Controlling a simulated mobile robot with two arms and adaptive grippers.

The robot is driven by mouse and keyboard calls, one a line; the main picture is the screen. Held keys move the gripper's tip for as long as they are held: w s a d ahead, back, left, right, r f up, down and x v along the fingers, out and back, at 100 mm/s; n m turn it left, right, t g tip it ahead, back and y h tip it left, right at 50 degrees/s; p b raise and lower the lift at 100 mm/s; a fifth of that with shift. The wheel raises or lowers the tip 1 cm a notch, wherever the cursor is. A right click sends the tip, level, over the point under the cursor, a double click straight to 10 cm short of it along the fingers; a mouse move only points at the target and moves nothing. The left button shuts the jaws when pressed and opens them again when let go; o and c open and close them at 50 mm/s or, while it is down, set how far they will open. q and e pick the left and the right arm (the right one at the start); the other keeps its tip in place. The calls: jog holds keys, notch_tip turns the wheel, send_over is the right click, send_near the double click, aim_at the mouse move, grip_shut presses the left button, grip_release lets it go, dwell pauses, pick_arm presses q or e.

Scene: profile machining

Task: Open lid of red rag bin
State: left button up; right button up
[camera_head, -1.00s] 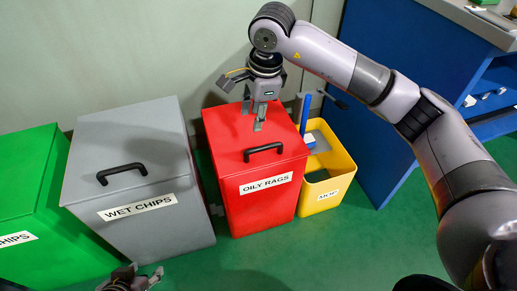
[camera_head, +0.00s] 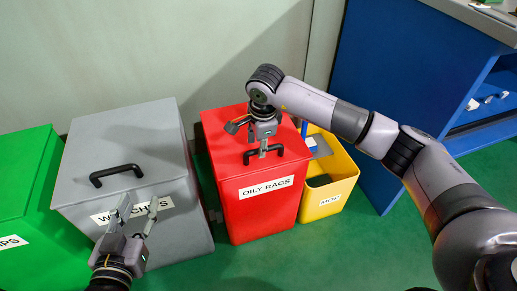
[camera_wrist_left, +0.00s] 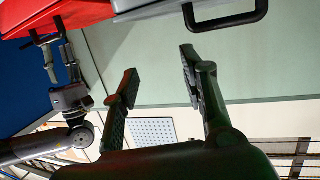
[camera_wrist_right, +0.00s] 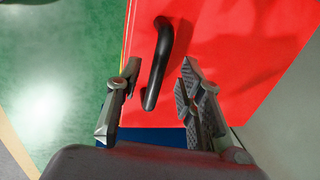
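The red rag bin (camera_head: 262,208), labelled OILY RAGS, stands between the grey and yellow bins. Its red lid (camera_head: 222,128) is down and carries a black handle (camera_head: 280,149). My right gripper (camera_head: 263,152) is over the handle. In the right wrist view the handle (camera_wrist_right: 157,62) lies between the spread fingers of my right gripper (camera_wrist_right: 159,68), with gaps on both sides. My left gripper (camera_head: 138,205) is open and empty in front of the grey bin; it also shows open in the left wrist view (camera_wrist_left: 160,65).
The grey WET CHIPS bin (camera_head: 165,150) with a black handle stands at left, a green bin (camera_head: 25,185) beyond it. A yellow MOP bin (camera_head: 340,170) and a blue cabinet (camera_head: 400,110) stand at right. Green floor is clear in front.

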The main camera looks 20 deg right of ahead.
pick_arm(q)
jog(key=shift+w+d+r+t, duration=0.15)
jog(key=shift+r+t, duration=0.2)
jog(key=shift+r, duration=0.2)
jog(key=shift+w+d+r+t, duration=0.1)
jog(key=shift+r+t, duration=0.25)
jog(key=shift+r, duration=0.15)
pick_arm(e)
jog(key=shift+w+f, duration=0.15)
jog(key=shift+f, duration=0.8)
jog(key=shift+c, duration=0.5)
grip_shut()
